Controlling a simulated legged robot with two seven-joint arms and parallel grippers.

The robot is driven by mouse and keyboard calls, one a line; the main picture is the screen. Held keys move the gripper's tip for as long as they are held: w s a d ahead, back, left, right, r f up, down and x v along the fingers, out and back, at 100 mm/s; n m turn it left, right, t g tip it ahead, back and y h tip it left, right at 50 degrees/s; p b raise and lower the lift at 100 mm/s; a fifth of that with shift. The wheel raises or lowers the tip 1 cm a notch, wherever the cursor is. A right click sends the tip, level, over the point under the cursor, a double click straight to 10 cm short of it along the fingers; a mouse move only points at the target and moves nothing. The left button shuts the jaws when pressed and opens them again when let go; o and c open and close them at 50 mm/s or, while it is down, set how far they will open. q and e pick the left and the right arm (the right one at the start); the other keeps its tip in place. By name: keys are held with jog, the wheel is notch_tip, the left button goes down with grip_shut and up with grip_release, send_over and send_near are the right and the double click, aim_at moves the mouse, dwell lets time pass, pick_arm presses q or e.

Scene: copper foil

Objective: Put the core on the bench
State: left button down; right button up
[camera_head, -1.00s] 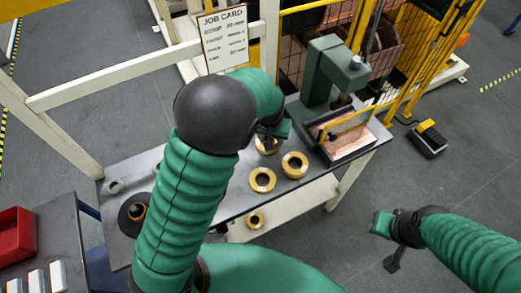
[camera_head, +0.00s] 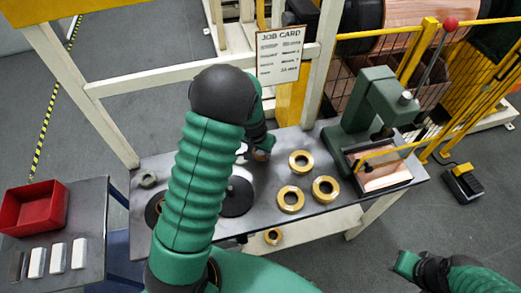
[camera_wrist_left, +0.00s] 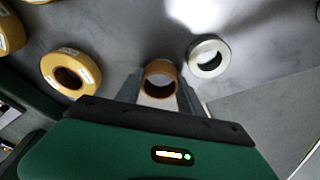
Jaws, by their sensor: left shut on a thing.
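The core, a small brown ring (camera_wrist_left: 160,73), sits between the two grey fingers of my left gripper (camera_wrist_left: 160,92) in the left wrist view. The fingers are shut on it. In the head view my left gripper (camera_head: 262,147) is low over the dark top of the bench (camera_head: 260,222), left of the gold rings, and a bit of the brown core (camera_head: 260,155) shows beneath it. Whether the core touches the bench top I cannot tell. My right gripper (camera_head: 404,263) is off to the lower right, away from the bench, its fingers unclear.
Several gold rings (camera_head: 325,189) lie on the bench, with a green press (camera_head: 365,115) to their right. A white ring (camera_wrist_left: 208,56) lies close beside the core. A black disc (camera_head: 236,197) lies nearer me. A red bin (camera_head: 34,205) stands on the left table.

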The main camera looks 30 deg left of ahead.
pick_arm(q)
jog(key=shift+s+d+f+b, duration=0.15)
jog(key=shift+d+f+b, duration=0.25)
jog(key=shift+b, duration=0.1)
jog(key=c, duration=1.1)
grip_release()
jog(key=o, duration=0.4)
jog(key=shift+a, duration=0.25)
pick_arm(e)
jog(key=shift+s+d+f, duration=0.1)
jog(key=shift+d+f, duration=0.05)
jog(key=shift+f, duration=0.3)
pick_arm(q)
jog(key=p+v, duration=0.2)
jog(key=v, duration=1.1)
jog(key=shift+m, duration=0.7)
jog(key=s+d, duration=0.8)
jog(key=s+d+f, duration=0.1)
jog(key=s+d, duration=0.3)
jog(key=shift+f, duration=0.1)
pick_arm(e)
jog(key=shift+v, duration=0.85)
